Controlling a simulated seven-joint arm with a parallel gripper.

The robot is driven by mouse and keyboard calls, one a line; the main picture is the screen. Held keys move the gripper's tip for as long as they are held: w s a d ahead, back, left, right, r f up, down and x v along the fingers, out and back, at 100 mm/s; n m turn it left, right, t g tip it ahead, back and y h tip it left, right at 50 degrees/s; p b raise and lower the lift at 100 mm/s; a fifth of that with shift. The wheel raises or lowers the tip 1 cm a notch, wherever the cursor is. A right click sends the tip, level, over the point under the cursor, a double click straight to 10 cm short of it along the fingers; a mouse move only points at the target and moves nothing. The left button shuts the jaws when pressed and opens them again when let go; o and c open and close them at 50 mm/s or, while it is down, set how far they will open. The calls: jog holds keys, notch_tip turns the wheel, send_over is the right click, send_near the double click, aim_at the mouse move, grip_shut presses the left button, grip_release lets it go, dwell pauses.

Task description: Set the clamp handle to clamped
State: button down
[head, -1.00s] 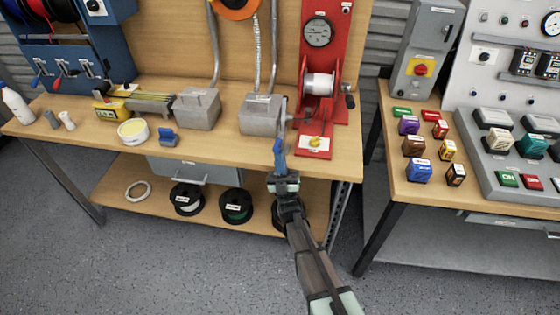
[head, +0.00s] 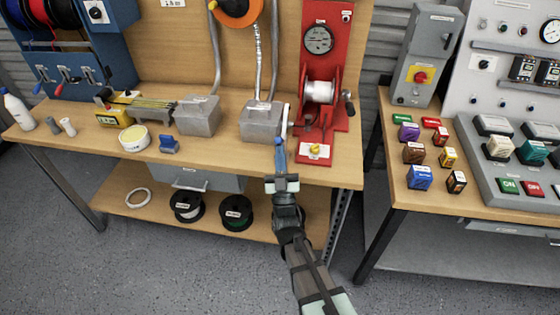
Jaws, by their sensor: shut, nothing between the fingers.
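My gripper (head: 280,150) is in front of the bench edge, to the left of the red winding stand (head: 318,90). Its jaws are shut with nothing between them. A narrow blue piece and a thin pale rod (head: 284,120) show in line with its tip, beside the grey block (head: 261,123). I cannot tell whether these are a lever or part of the fingers, or whether they touch. A dark knob (head: 308,120) shows at the stand's left side. No part is readable as the clamp handle, so its position cannot be told.
A grey block (head: 197,117), yellow tool (head: 115,112), round tub (head: 134,138) and blue item (head: 169,145) stand left on the bench. A blue rack (head: 80,60) with small levers is farther left. A control table (head: 440,205) is at right, across a gap.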

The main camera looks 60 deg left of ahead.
jog(key=shift+w+a+r+m+g+h, duration=0.4)
jog(key=shift+r+h, duration=0.35)
jog(key=shift+h, duration=0.3)
jog(key=shift+w+a+r+m+g+h, duration=0.25)
jog(key=shift+r+m+h, duration=0.35)
jog(key=shift+h, duration=0.5)
jog(key=shift+w+a+r+m+g+h, duration=0.3)
jog(key=shift+w+a+r+h, duration=0.1)
jog(key=shift+r+h, duration=0.55)
jog(key=shift+w+a+r+t, duration=0.25)
jog(key=shift+w+a+r, duration=0.5)
jog(key=shift+w+a, duration=0.15)
jog(key=shift+a, duration=0.25)
jog(key=shift+d, duration=0.15)
jog(key=v, duration=0.9)
jog(key=shift+s, duration=0.1)
